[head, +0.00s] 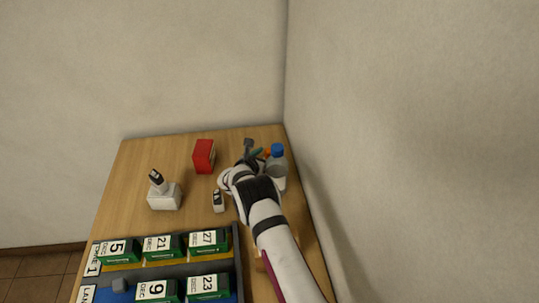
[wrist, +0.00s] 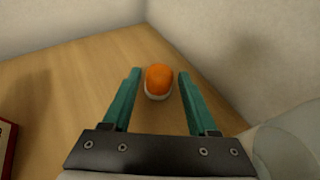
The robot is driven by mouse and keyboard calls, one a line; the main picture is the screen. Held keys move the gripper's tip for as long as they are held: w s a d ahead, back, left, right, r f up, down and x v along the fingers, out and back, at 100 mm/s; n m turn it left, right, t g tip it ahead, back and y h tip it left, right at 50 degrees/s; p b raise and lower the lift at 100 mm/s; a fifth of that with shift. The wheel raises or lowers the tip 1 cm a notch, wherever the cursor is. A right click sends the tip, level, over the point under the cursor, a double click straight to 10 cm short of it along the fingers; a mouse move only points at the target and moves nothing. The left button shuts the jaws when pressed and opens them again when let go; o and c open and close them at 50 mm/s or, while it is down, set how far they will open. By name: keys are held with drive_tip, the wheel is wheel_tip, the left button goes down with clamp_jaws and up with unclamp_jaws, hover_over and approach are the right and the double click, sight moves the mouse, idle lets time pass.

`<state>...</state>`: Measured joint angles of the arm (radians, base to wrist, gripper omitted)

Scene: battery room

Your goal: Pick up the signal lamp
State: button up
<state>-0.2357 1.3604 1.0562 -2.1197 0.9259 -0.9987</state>
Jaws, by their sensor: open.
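The signal lamp (wrist: 158,80) shows in the wrist view as an orange dome on a whitish base, standing on the wooden table. It lies between and slightly beyond the fingertips of my gripper (wrist: 160,77), which is open with one green finger to each side of it. Neither finger visibly touches it. In the head view my gripper (head: 258,154) is at the far right of the table, and a small bit of orange shows beside it; my arm hides most of that area.
A bottle with a blue cap (head: 278,165) stands close to the right of my gripper, near the wall. A red box (head: 204,156) stands to the left. A white charger (head: 164,197), a small white item (head: 218,201) and a rack of dated green boxes (head: 235,258) are nearer.

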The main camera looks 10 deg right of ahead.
drive_tip(key=shift+w+d+f, duration=0.1)
drive_tip(key=shift+w+d, duration=0.1)
drive_tip(key=shift+w, duration=0.1)
clamp_jaws()
